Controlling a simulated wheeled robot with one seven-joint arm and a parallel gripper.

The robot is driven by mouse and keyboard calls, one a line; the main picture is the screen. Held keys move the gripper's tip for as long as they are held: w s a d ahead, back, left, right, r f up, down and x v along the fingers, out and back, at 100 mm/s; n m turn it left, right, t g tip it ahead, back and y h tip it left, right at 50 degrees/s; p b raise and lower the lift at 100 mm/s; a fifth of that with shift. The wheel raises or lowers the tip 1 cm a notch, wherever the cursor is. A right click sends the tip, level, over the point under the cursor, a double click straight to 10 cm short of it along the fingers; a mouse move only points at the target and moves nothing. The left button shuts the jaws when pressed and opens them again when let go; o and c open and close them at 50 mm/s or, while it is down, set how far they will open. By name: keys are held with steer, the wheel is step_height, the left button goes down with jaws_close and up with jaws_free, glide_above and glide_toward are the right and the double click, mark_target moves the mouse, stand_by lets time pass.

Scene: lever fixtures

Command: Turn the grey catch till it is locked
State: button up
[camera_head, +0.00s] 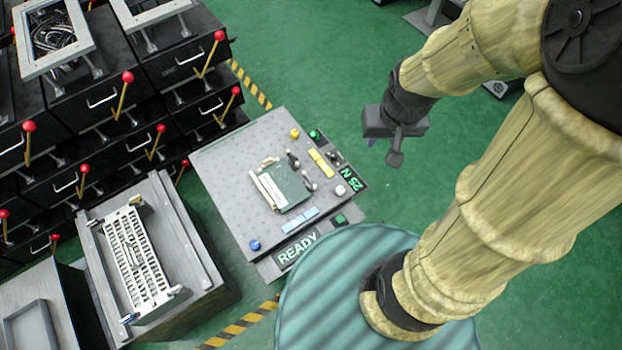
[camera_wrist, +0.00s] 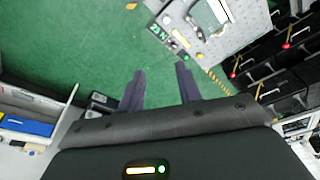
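A grey fixture panel (camera_head: 225,155) carries a green board with a pale strip (camera_head: 285,188). Small grey and dark levers (camera_head: 309,182) stand around the board's edges. They are too small to tell which is the grey catch or whether it is locked. My gripper (camera_head: 393,150) is in the air to the right of the panel, apart from it. In the wrist view my gripper (camera_wrist: 161,82) has its two fingers spread with only green floor between them. Part of the panel (camera_wrist: 215,45) shows there at the upper right, beyond the fingers.
A sign on the panel reads READY (camera_head: 297,247), another 25 N (camera_head: 352,179). Black drawer cabinets with red-knobbed levers (camera_head: 128,77) stand at the upper left. A grey box with a slotted white rack (camera_head: 137,258) stands at the lower left. Green floor is clear around my gripper.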

steer(key=w+a+f+n+g+b, duration=0.1)
steer(key=w+a+f+n+b, duration=0.15)
steer(key=w+f+b, duration=0.5)
steer(key=w+a+f+n+b, duration=0.1)
steer(key=w+a+f+b, duration=0.3)
steer(key=f, duration=0.6)
steer(key=n+g+b, duration=0.2)
steer(key=n+b, duration=0.1)
steer(key=b, duration=0.9)
glide_above(311, 180)
step_height(311, 180, down, 17)
steer(key=shift+a, duration=0.15)
step_height(311, 180, down, 17)
steer(key=b, duration=0.3)
steer(key=shift+f, duration=0.15)
jaws_close()
